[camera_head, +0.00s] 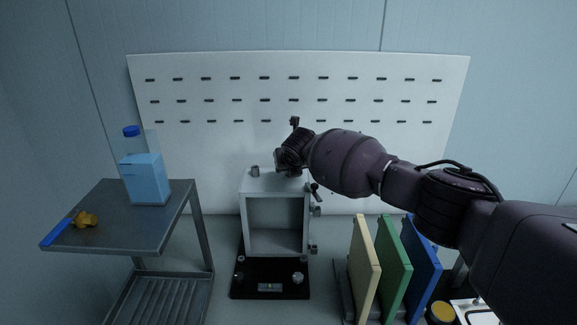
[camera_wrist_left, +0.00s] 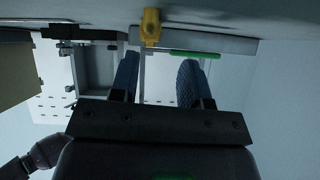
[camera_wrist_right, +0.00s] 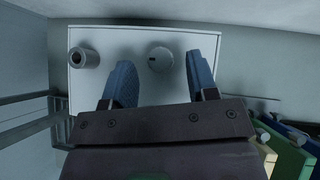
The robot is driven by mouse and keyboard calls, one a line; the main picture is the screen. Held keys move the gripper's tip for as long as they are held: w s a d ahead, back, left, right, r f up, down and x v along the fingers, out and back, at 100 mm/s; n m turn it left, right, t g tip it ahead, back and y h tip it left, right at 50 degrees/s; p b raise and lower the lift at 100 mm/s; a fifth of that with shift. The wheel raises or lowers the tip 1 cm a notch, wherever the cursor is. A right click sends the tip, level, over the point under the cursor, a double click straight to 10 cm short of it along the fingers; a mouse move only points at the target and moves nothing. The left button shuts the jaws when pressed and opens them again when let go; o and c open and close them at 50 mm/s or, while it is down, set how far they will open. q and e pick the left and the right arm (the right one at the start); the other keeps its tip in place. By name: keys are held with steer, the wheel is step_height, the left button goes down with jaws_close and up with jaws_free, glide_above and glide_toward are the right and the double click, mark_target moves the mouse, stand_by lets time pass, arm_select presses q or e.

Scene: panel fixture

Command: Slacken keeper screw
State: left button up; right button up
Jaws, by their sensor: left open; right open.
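A pale box-shaped fixture (camera_head: 243,220) with an open front stands on a black base (camera_head: 255,293). In the right wrist view its flat top (camera_wrist_right: 120,38) carries a round screw-like head (camera_wrist_right: 159,60) with a small dark mark, and a hollow grey cylinder (camera_wrist_right: 85,57) to the left. I cannot tell for sure that the round head is the keeper screw. My right gripper (camera_wrist_right: 160,62) is open, its fingers on either side of the round head with gaps visible. In the head view the right gripper hides this head. My left gripper (camera_wrist_left: 157,68) is open and empty, outside the head view.
A grey cart (camera_head: 110,225) at left holds a blue-capped bottle (camera_head: 145,180) and a yellow-and-blue item (camera_head: 84,219). Yellow, green and blue boards (camera_head: 393,260) stand at right. Hardware (camera_head: 316,210) projects from the fixture's right side. A perforated white panel (camera_head: 210,85) is behind.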

steer(key=shift+w+a+f, duration=0.1)
steer(key=shift+w+f, duration=0.2)
steer(key=shift+f, duration=0.05)
steer(key=c, duration=0.9)
